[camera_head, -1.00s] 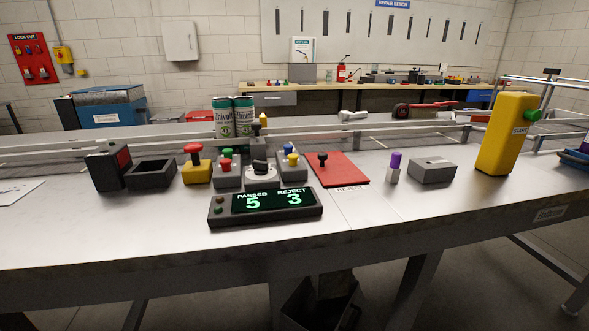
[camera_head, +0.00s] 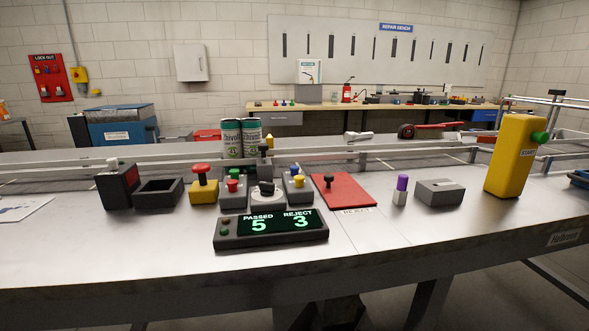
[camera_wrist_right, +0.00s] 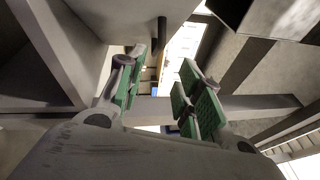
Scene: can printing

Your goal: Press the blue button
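The blue button (camera_head: 294,170) sits on top of a small grey control box (camera_head: 297,194), behind a yellow button (camera_head: 299,181). The box stands on the metal table just behind the right part of the counter display (camera_head: 271,230). Neither gripper shows in the head view. In the right wrist view, my right gripper (camera_wrist_right: 163,95) has its green-padded fingers apart with nothing between them. It points at grey structure and floor, and no button shows there. My left gripper is not in view.
A black knob (camera_head: 265,188) stands left of the blue-button box, and a grey box with green and red buttons (camera_head: 232,188) lies beyond it. A red emergency button (camera_head: 201,171) is farther left. A red reject mat (camera_head: 344,191) lies to the right. Two cans (camera_head: 231,139) stand behind.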

